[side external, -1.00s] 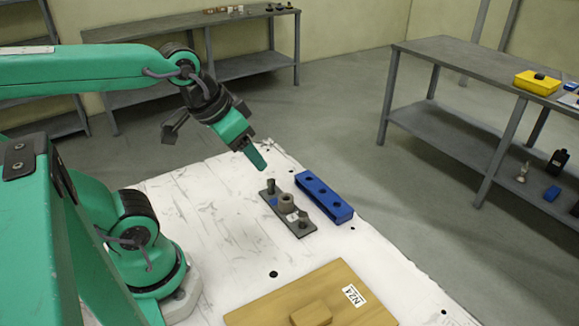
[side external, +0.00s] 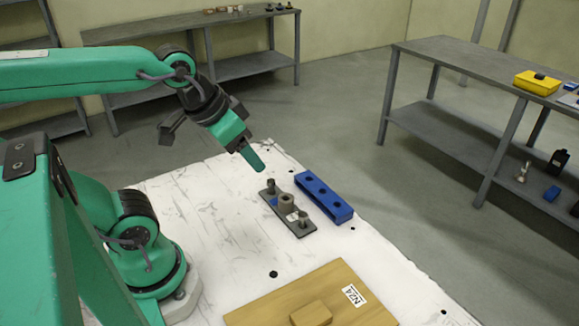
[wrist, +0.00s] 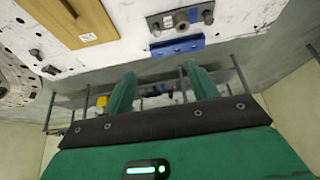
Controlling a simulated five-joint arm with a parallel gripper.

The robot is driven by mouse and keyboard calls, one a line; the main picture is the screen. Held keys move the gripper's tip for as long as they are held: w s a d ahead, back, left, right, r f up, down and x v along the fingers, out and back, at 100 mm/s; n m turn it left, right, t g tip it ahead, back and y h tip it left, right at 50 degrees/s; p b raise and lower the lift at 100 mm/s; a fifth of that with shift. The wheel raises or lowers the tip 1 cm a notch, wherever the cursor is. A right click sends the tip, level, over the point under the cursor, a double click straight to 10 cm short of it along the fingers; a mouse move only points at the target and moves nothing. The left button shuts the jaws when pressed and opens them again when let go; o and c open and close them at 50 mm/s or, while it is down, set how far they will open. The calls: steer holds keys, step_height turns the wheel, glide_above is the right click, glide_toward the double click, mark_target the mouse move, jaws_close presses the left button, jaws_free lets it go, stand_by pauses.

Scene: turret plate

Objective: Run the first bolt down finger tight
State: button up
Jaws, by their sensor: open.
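The dark turret plate (side external: 293,215) lies on the white table. A round grey boss (side external: 287,201) stands at its middle. One bolt (side external: 271,186) stands upright at the plate's far end, and another bolt (side external: 304,218) stands at its near end. I cannot tell how deep either bolt sits. My gripper (side external: 254,160) is in the air above and to the left of the plate's far end, apart from both bolts. In the wrist view my gripper's two green fingers (wrist: 162,85) are spread with nothing between them, and the plate (wrist: 181,18) shows beyond them at the top.
A blue block with holes (side external: 324,196) lies just right of the plate; it also shows in the wrist view (wrist: 177,46). A wooden board (side external: 270,305) with a raised block and a label lies at the front. The table left of the plate is clear.

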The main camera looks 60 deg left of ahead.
steer(key=c, duration=0.6)
steer(key=shift+o, duration=0.2)
steer(key=shift+w+d+f+m+g, duration=0.15)
steer(key=shift+w+f+m+g, duration=1.5)
steer(key=shift+m, duration=4.1)
steer(key=shift+w+d+f+m+g, duration=0.2)
steer(key=shift+w+f+m, duration=2.7)
steer(key=shift+m, duration=2.9)
steer(key=shift+w+d+f+m+g, duration=0.15)
steer(key=shift+w+f+m+g, duration=1.45)
steer(key=shift+m, duration=4.15)
